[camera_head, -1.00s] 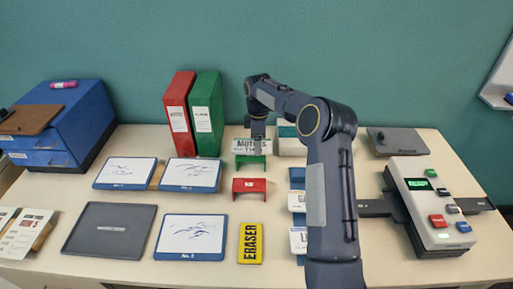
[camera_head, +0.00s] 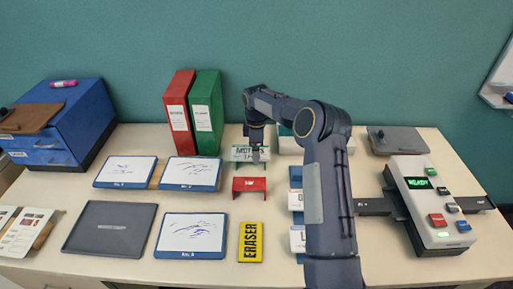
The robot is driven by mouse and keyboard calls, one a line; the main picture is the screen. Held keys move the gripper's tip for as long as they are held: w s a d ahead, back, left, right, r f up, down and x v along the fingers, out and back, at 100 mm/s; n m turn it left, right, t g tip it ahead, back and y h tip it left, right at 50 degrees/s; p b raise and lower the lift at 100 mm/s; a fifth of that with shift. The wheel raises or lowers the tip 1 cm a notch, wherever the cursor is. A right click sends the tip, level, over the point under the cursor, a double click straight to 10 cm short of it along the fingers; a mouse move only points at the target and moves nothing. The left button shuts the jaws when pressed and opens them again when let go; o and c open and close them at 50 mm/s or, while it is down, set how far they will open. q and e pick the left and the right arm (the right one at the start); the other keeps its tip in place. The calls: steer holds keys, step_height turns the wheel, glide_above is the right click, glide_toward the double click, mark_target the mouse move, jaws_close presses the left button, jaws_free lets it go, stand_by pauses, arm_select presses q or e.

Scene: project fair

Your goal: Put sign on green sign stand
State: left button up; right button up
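The sign (camera_head: 241,153), a white plate with dark green lettering, is upright at the back middle of the table. The green sign stand is almost fully covered by the sign in this view; the sign appears to rest on it or stand right at it. My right gripper (camera_head: 256,153) reaches down from above at the sign, and a fingertip overlaps the middle of the sign's face. The far finger is hidden, so I cannot tell whether it grips the sign. My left gripper is not in view.
A red stand (camera_head: 249,185) is just in front of the sign. A green binder (camera_head: 207,115) and a red binder (camera_head: 179,115) stand to its left. A yellow eraser (camera_head: 250,242) and whiteboards (camera_head: 190,236) lie nearer. A control box (camera_head: 432,210) is at the right.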

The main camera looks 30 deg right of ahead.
step_height(320, 180, up, 11)
steer(key=s+a+r+m+t, duration=0.2)
steer(key=s+a+r, duration=0.1)
steer(key=s+r, duration=0.5)
steer(key=s+a+r+m+t+y, duration=0.1)
steer(key=s+a+m, duration=0.25)
steer(key=s, duration=0.65)
steer(key=s+a+r+m+t+y, duration=0.1)
steer(key=s+a+r+m, duration=0.15)
steer(key=s+a, duration=0.45)
steer(key=s+a+f+m+t+y, duration=0.1)
steer(key=s+a+f+m, duration=0.2)
steer(key=s, duration=0.9)
step_height(320, 180, down, 5)
steer(key=shift+s+a+r+m+t+y, duration=0.2)
steer(key=shift+s+m+t+y, duration=0.15)
steer(key=shift+m, duration=0.85)
